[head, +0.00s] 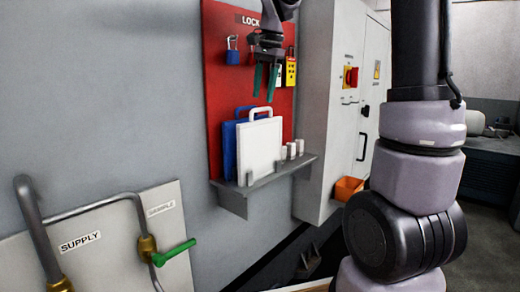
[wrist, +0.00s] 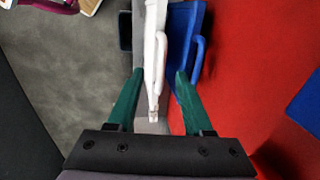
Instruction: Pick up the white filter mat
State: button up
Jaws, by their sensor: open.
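The white filter mat (head: 259,148) is a flat panel with a loop handle on top. It stands upright on a grey wall shelf, in front of a blue panel (head: 229,150) of similar shape. In the wrist view the white mat (wrist: 155,50) shows edge-on, with the blue panel (wrist: 187,45) to its right. My gripper (head: 266,80) is open and empty, above the mat's handle in the head view. In the wrist view its green fingers (wrist: 158,88) point toward the panels, with the white mat's near end between them. Whether they touch anything I cannot tell.
The grey shelf (head: 268,181) also bears several small white blocks (head: 291,150). Behind is a red lock board (head: 222,100) with a blue padlock (head: 233,55) and yellow tags (head: 290,70). A grey cabinet (head: 325,120) and an orange bin (head: 348,188) stand to the right.

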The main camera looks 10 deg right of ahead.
aim_at(260, 110)
jog(key=shift+w+a+f, duration=0.15)
jog(key=shift+w+f, duration=0.05)
jog(key=shift+f, duration=0.8)
jog(key=shift+w+a+f, duration=0.1)
jog(key=shift+w+f, duration=0.05)
jog(key=shift+f, duration=0.85)
jog(key=shift+w+a+f, duration=0.15)
jog(key=shift+w+f, duration=0.05)
jog(key=shift+f, duration=0.8)
grip_shut()
